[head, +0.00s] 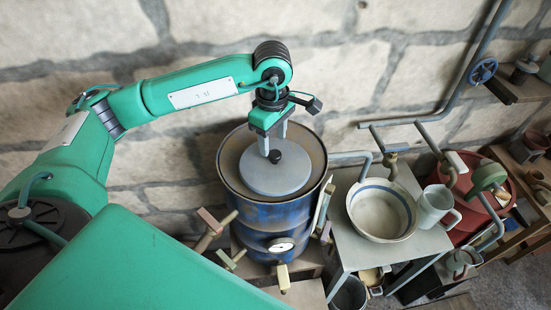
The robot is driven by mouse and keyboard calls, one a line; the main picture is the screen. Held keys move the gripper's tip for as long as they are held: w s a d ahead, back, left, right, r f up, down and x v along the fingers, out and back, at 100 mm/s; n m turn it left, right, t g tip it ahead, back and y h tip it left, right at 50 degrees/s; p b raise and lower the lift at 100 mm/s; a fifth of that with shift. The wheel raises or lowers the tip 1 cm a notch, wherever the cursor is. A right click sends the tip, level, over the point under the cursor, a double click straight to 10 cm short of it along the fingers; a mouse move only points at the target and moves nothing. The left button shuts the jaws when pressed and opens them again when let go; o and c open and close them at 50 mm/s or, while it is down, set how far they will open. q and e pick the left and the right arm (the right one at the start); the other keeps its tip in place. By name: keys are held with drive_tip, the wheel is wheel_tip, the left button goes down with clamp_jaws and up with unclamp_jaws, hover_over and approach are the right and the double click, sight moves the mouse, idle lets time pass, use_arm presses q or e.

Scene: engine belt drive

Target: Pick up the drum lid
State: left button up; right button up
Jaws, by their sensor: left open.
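The drum lid (259,179) is a flat grey disc with a small dark knob (275,157) near its middle. It lies on top of the blue drum (261,218), inside the rusty rim. My left gripper (273,150) points down over the lid, with its fingers apart at the knob. Whether the fingers touch the knob is too small to tell. My right gripper does not show.
A grey table right of the drum holds a bowl (382,210) with a blue band and a pale jug (433,206). A red tub (467,181) stands further right. Pipes and a blue valve wheel (483,70) run along the stone wall. Wooden-handled pieces surround the drum's base.

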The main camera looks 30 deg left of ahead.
sight(275, 153)
use_arm(q)
drive_tip(key=shift+s+d+f+p, duration=0.2)
drive_tip(key=shift+f+p, duration=0.3)
drive_tip(key=shift+p, duration=0.35)
wheel_tip(275, 153, down, 3)
drive_tip(key=shift+w+d+f+p, duration=0.1)
drive_tip(key=shift+p, duration=0.95)
drive_tip(key=shift+f, duration=0.55)
drive_tip(key=shift+c, duration=0.4)
clamp_jaws()
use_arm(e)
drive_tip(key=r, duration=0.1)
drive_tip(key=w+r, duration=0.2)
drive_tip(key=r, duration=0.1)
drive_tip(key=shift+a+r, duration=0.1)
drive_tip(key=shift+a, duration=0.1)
